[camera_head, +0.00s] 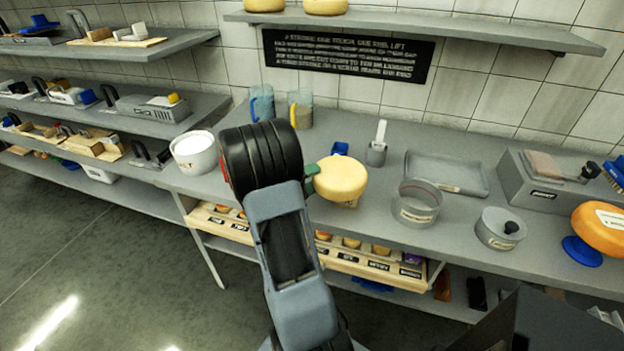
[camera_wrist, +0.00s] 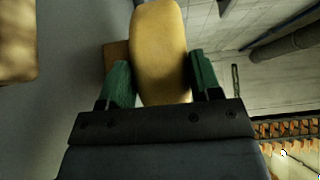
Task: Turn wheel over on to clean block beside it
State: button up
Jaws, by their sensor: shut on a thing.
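A pale yellow cheese wheel (camera_head: 342,180) is at the counter's front edge in the head view. In the wrist view the wheel (camera_wrist: 160,50) stands between the two green fingers of my gripper (camera_wrist: 160,90), which is shut on its sides. In the head view only part of the green gripper (camera_head: 311,172) shows, at the wheel's left; my arm hides the rest. A brown block (camera_wrist: 116,58) shows partly behind the wheel in the wrist view. I cannot tell whether the wheel touches it. Which block is clean cannot be told.
A white tub (camera_head: 195,153) stands left of my arm, two jugs (camera_head: 262,104) behind it. A round pan (camera_head: 417,202), a grey tray (camera_head: 448,172) and a lidded pot (camera_head: 500,229) stand to the right. An orange wheel (camera_head: 602,228) sits on a blue stand far right. A shelf hangs above.

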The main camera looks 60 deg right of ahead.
jog(key=shift+f, duration=0.15)
dwell(0.4)
jog(key=o, duration=1.4)
jog(key=shift+c, duration=0.2)
jog(key=shift+o, duration=1.4)
jog(key=shift+f, duration=0.2)
jog(key=v, duration=1.3)
jog(key=shift+a+r, duration=0.15)
jog(key=shift+a, duration=0.25)
jog(key=shift+w, duration=0.1)
